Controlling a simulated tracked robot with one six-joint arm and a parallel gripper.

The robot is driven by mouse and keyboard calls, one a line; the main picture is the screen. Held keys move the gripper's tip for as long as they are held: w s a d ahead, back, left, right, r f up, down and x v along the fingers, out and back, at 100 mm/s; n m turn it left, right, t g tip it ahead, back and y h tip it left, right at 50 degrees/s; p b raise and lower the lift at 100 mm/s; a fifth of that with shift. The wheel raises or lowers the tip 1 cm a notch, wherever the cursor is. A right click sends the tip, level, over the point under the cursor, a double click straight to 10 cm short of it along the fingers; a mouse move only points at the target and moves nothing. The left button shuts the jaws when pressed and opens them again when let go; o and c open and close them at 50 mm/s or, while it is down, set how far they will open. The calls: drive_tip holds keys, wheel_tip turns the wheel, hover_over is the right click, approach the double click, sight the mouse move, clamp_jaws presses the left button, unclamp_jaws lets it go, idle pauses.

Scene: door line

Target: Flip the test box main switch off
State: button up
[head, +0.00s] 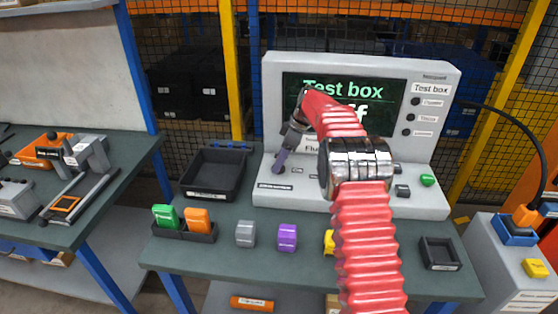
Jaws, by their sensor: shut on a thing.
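The test box (445,90) is a pale grey console at the back of the bench. Its dark screen (295,92) shows "Test box" in green and large white letters ending in "ff", partly covered by my red arm. My gripper (281,160) reaches down to the left end of the console's sloping front panel. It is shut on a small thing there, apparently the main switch. The switch is largely hidden by the fingers, and its position is not clear.
A black tray (213,195) lies left of the console. In front are green (165,215) and orange (198,220) blocks in a holder, a grey block (245,234), a purple block (287,238) and a partly hidden yellow one. A small dark bin (439,254) stands at right.

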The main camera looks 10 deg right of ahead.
drive_tip(key=shift+w+d+n, duration=0.1)
drive_tip(key=shift+d+n, duration=0.05)
drive_tip(key=shift+n, duration=0.35)
drive_tip(key=o, duration=1.1)
drive_tip(key=shift+c, duration=0.2)
drive_tip(key=shift+g, duration=0.3)
drive_tip(key=v, duration=1.3)
drive_tip(key=shift+d+r, duration=0.15)
drive_tip(key=shift+r, duration=0.1)
